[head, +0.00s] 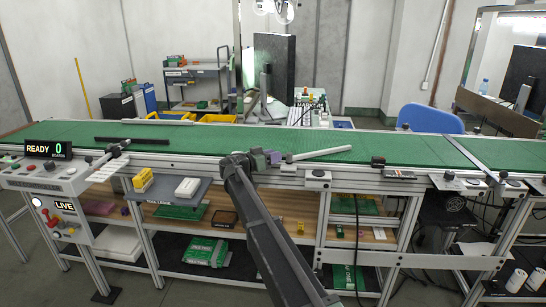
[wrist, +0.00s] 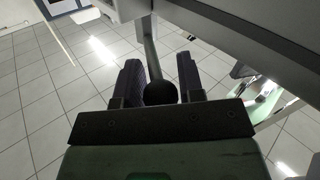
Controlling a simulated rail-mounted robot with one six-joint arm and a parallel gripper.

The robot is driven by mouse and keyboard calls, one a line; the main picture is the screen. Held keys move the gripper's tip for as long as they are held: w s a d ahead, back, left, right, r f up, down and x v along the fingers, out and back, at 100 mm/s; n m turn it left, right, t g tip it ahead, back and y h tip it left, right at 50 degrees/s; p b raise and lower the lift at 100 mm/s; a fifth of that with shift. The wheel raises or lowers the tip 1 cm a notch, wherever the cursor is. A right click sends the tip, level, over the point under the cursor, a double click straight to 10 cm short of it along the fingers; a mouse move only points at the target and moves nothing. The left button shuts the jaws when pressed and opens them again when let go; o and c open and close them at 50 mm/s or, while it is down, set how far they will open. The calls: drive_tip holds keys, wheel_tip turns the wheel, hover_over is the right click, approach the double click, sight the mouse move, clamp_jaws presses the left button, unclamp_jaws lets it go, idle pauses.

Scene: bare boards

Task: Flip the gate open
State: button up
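A pale bar (head: 322,153), which looks like the gate, slants over the near part of the green belt (head: 210,138) in the head view. Its near left end is close to my gripper (head: 268,157) at the belt's front edge. In the wrist view, a grey rod (wrist: 152,50) ends in a black ball knob (wrist: 160,93) between the two dark fingers of my gripper (wrist: 160,75). The fingers are spread apart, one on each side of the knob. Whether they touch it is not clear. Whether the rod belongs to the pale bar cannot be told.
A black bar (head: 138,140) lies on the belt to the left. A control box (head: 45,172) with a READY display stands at the left end. A small side shelf (head: 165,194) holds yellow and white blocks. A metal rail (head: 465,153) crosses the belt at right.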

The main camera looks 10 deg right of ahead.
drive_tip(key=o, duration=0.3)
drive_tip(key=shift+a, duration=0.1)
drive_tip(key=v, duration=1)
drive_tip(key=shift+s+a, duration=0.15)
drive_tip(key=shift+a, duration=0.15)
